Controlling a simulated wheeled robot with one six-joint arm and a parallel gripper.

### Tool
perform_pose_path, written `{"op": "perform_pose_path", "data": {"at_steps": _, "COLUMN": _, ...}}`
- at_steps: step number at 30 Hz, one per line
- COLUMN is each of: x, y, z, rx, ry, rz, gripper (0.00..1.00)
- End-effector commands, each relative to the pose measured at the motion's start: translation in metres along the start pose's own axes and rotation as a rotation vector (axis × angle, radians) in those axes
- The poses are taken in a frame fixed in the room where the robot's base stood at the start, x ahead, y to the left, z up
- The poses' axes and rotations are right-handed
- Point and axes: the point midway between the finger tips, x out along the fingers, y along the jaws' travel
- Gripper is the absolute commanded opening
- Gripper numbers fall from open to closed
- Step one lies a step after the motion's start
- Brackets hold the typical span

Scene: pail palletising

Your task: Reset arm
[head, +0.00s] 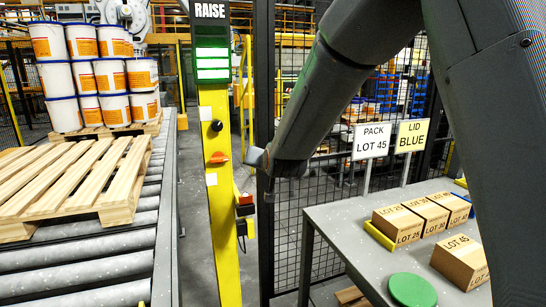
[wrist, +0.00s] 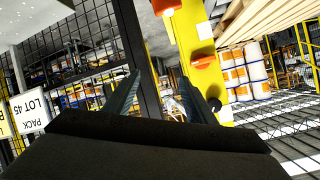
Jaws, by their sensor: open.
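My gripper (wrist: 168,88) is open in the wrist view, with its two dark fingers apart and nothing between them. In the head view my arm reaches down from the upper right and ends just right of the yellow post (head: 220,240). The fingers are hard to make out there. The post carries a black knob (head: 216,126), an orange knob (head: 217,158) and a green panel (head: 212,62) under a RAISE sign (head: 209,11). In the wrist view the picture is turned over, and the post (wrist: 190,35) stands behind and right of the fingers.
A grey table (head: 345,222) at right holds several cartons (head: 463,262), a green lid (head: 412,290) and signs reading PACK LOT 45 (head: 371,141) and LID BLUE (head: 411,137). A wooden pallet (head: 75,180) lies on the roller conveyor (head: 85,262), before stacked pails (head: 62,80). Mesh fencing (head: 335,195) stands behind my arm.

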Motion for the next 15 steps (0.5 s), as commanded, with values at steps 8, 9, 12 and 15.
{"op": "perform_pose_path", "data": {"at_steps": 8, "x": -0.075, "y": 0.114, "z": 0.070, "rx": -0.082, "ry": -0.316, "rz": 0.192, "gripper": 0.50}}
{"op": "perform_pose_path", "data": {"at_steps": 9, "x": -0.089, "y": 0.128, "z": 0.081, "rx": -0.090, "ry": -0.363, "rz": 0.215, "gripper": 0.50}}
{"op": "perform_pose_path", "data": {"at_steps": 12, "x": -0.124, "y": 0.159, "z": 0.108, "rx": -0.105, "ry": -0.478, "rz": 0.269, "gripper": 0.50}}
{"op": "perform_pose_path", "data": {"at_steps": 15, "x": -0.163, "y": 0.186, "z": 0.135, "rx": -0.114, "ry": -0.593, "rz": 0.310, "gripper": 0.50}}
